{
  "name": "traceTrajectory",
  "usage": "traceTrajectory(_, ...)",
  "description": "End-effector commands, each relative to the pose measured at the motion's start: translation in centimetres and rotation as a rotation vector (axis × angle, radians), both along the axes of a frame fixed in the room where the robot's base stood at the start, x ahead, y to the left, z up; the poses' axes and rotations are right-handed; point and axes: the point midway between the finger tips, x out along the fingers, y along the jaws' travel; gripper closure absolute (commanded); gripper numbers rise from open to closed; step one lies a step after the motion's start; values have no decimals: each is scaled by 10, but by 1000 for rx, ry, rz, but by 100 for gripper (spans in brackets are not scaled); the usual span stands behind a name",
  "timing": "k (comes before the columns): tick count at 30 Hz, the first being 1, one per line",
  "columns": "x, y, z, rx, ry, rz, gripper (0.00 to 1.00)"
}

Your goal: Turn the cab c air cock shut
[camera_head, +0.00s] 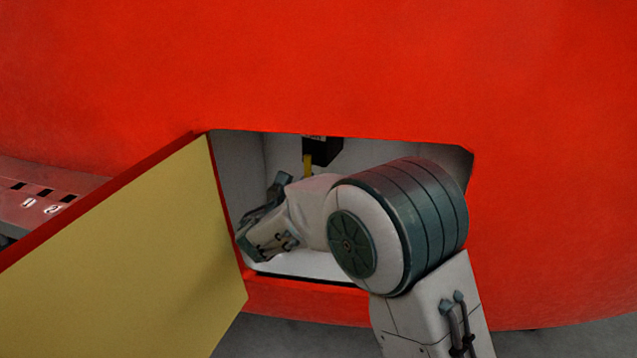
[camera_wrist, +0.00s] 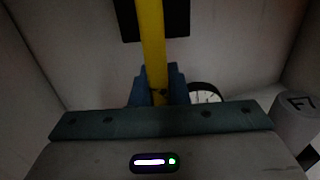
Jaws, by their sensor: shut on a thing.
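The air cock's yellow handle (camera_wrist: 152,45) runs down from a black block (camera_wrist: 178,22) at the top of the wrist view. My gripper (camera_wrist: 159,90) is shut on the handle's lower part, with blue-grey fingers on both sides of it. In the head view, a short piece of the yellow handle (camera_head: 307,166) hangs below the black block (camera_head: 322,150) inside the recess. My wrist and arm hide the rest of the handle and the fingertips there. No cab letter can be read on the block.
An open hatch door (camera_head: 150,250), yellow inside, stands left of the recess in the red nosecone (camera_head: 340,65). The recess edges lie close around my arm. A round white gauge (camera_wrist: 206,93) and a pale cylinder (camera_wrist: 297,115) are at the right in the wrist view.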

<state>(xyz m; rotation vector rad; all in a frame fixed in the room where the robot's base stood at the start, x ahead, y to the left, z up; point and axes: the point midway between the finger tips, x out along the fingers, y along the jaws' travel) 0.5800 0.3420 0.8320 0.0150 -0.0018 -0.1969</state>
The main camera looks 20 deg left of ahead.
Motion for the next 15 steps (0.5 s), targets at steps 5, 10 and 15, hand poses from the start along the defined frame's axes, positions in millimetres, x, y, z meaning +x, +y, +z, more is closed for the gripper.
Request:
traceTrajectory(5,-1,2,-2,3,4,5,100)
traceTrajectory(10,-1,1,-1,2,4,3,64)
traceTrajectory(15,1,-2,-1,1,2,-2,64)
